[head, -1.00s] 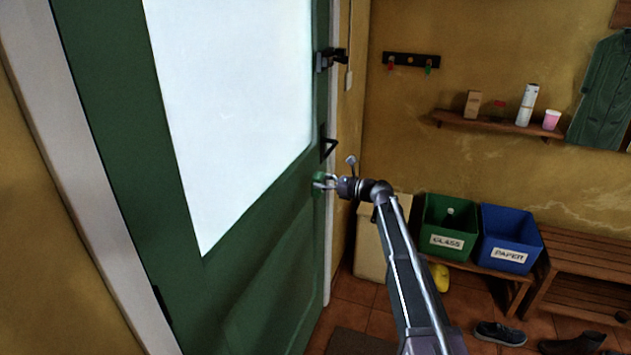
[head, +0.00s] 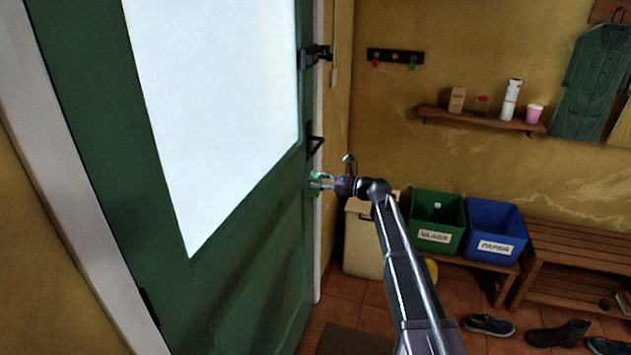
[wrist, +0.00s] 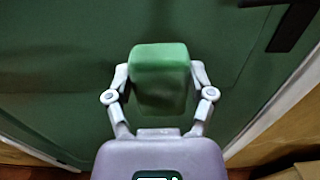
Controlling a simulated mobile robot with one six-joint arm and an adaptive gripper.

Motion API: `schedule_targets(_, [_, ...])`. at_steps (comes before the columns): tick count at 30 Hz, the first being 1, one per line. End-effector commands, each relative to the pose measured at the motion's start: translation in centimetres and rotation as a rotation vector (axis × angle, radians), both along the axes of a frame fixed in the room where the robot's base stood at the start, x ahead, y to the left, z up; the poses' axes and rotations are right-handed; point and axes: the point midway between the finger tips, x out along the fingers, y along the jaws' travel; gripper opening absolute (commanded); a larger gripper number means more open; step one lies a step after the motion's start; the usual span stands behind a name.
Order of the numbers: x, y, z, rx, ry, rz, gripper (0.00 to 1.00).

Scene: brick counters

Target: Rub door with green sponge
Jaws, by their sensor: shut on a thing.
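The green door (head: 85,150) with a large pale glass pane fills the left of the head view. It also fills most of the wrist view (wrist: 60,70). My gripper (head: 321,182) is at the door's right edge, below the black handle (head: 315,146). It is shut on the green sponge (wrist: 160,62), with one finger on each side. The sponge (head: 314,184) is at the door's surface in the head view; whether it touches the door I cannot tell.
A cream bin (head: 362,245), a green glass box (head: 438,220) and a blue paper box (head: 496,228) stand right of the door. A wooden bench (head: 575,260) is beyond them. Shoes (head: 488,325) lie on the tiled floor. A shelf (head: 480,119) is on the wall.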

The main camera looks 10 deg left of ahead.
Motion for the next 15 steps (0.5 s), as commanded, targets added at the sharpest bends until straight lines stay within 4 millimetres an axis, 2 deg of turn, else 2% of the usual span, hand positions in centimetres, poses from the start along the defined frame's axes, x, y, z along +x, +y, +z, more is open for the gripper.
schedule_targets(7, [-0.2,-1.7,0.0,0.000,0.000,0.000,0.32])
schedule_targets(15, [-0.2,-2.0,0.0,0.000,0.000,0.000,0.32])
